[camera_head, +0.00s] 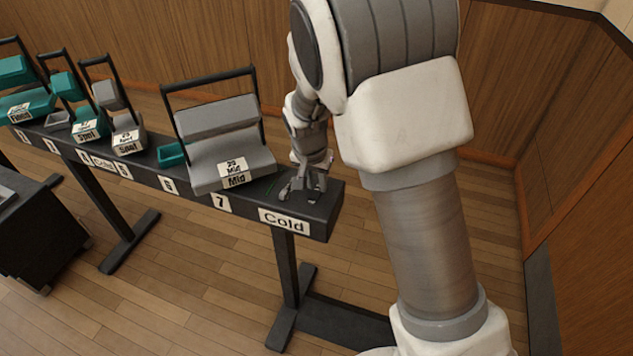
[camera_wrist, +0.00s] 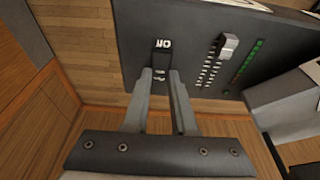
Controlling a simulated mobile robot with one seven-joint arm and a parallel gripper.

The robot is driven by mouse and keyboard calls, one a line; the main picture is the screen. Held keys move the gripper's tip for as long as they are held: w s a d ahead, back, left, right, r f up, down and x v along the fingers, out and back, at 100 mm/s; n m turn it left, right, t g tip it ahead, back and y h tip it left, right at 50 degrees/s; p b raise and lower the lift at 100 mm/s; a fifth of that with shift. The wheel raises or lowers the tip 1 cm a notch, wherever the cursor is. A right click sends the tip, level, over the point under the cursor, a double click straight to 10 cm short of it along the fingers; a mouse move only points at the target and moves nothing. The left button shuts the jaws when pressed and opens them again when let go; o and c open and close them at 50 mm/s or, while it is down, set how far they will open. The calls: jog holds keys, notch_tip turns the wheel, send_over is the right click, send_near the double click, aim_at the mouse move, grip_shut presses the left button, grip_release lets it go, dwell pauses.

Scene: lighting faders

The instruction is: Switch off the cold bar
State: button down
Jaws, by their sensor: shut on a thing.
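The bar (camera_head: 325,198) is a long dark beam, and its right end carries a white "Cold" label (camera_head: 284,221). My gripper (camera_head: 300,188) is down at the top of this end, beside the Mid lamp. In the wrist view my gripper (camera_wrist: 161,76) has its two fingers close together at a small black switch (camera_wrist: 161,56), one on each side, shut on it.
Beside the switch are a grey fader knob (camera_wrist: 229,43) on a marked scale and a green light column (camera_wrist: 249,59). The grey Mid lamp (camera_head: 230,150) stands close to the left. More lamps, including a teal one (camera_head: 25,90), line the bar. Wooden walls stand behind.

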jog(key=c, duration=0.7)
grip_release()
jog(key=shift+r, duration=0.1)
jog(key=p+v, duration=0.4)
jog(key=v, duration=1.3)
jog(key=shift+r, duration=0.2)
jog(key=s+d+r+n+t+p, duration=0.1)
jog(key=s+d+r+p, duration=0.2)
jog(key=s+d+r, duration=0.2)
jog(key=s+d+r+n+t+p, duration=0.1)
jog(key=s+d+r+p, duration=0.3)
jog(key=s+r, duration=0.4)
jog(key=s+d+r+n+y+p, duration=0.1)
jog(key=s+d+r+n+p, duration=0.1)
jog(key=s+d+r+p, duration=0.2)
jog(key=shift+s+d+r+t, duration=0.15)
jog(key=shift+s+d+r, duration=0.35)
jog(key=shift+s, duration=0.25)
jog(key=shift+s+d+r+t, duration=0.1)
jog(key=shift+s+d+r, duration=0.25)
jog(key=shift+s+r, duration=0.25)
jog(key=shift+s+d+r+t, duration=0.15)
jog(key=shift+s+d+r, duration=0.3)
jog(key=shift+s, duration=0.4)
